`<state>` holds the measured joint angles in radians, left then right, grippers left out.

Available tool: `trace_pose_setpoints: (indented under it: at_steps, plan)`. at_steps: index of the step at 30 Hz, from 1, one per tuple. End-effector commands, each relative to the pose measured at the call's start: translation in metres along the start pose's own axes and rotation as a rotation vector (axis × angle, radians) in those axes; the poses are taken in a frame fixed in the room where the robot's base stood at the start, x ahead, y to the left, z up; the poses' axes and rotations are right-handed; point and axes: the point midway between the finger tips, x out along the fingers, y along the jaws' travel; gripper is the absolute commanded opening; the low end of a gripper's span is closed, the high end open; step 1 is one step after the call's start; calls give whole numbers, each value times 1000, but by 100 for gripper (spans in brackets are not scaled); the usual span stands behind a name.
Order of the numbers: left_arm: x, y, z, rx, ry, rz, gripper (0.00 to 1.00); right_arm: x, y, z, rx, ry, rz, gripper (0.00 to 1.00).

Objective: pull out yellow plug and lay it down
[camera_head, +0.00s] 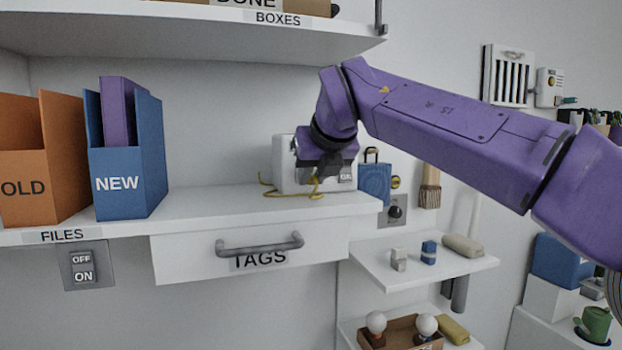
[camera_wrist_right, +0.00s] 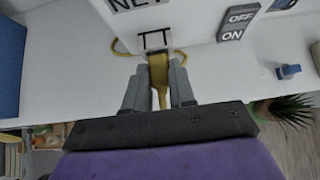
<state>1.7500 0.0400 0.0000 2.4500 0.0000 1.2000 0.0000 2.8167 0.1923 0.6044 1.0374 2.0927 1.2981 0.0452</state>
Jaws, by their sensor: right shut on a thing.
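A white box (camera_head: 285,165) stands on the shelf, with a NET label and an OFF/ON switch (camera_wrist_right: 237,22) in the right wrist view. The yellow plug (camera_wrist_right: 158,70) is between the fingers of my right gripper (camera_wrist_right: 158,82), which is shut on it at the box's face. A dark bracket-shaped mark (camera_wrist_right: 154,40) shows at the plug's front end; I cannot tell whether the plug is still in the socket. Its yellow cable (camera_head: 290,194) lies on the shelf by the box. In the head view my right gripper (camera_head: 322,177) partly hides the box and plug. My left gripper is out of view.
The shelf (camera_head: 215,203) is clear between the blue NEW file box (camera_head: 150,165) and the white box. A lower shelf (camera_head: 425,270) holds small blocks. An upper shelf (camera_head: 180,35) overhangs.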

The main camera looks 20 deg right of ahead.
Motion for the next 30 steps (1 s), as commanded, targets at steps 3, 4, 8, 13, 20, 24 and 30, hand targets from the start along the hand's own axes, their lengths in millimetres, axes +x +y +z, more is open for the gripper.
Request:
trace_pose_setpoints:
  at_steps: [3,4,8,13,20,24,30]
  plan:
    - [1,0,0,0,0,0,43,0,0,-1,0,0,0,0]
    - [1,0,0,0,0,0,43,-1,0,-1,0,0,0,0]
    - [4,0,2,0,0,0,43,-3,0,-4,-1,-1,0,0]
    - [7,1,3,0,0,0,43,-7,0,-7,-1,0,0,0]
    - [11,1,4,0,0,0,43,-12,0,-11,0,0,1,0]
    - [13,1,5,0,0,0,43,-16,0,-13,0,-1,0,0]
    - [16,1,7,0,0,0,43,-21,0,-17,0,0,1,0]
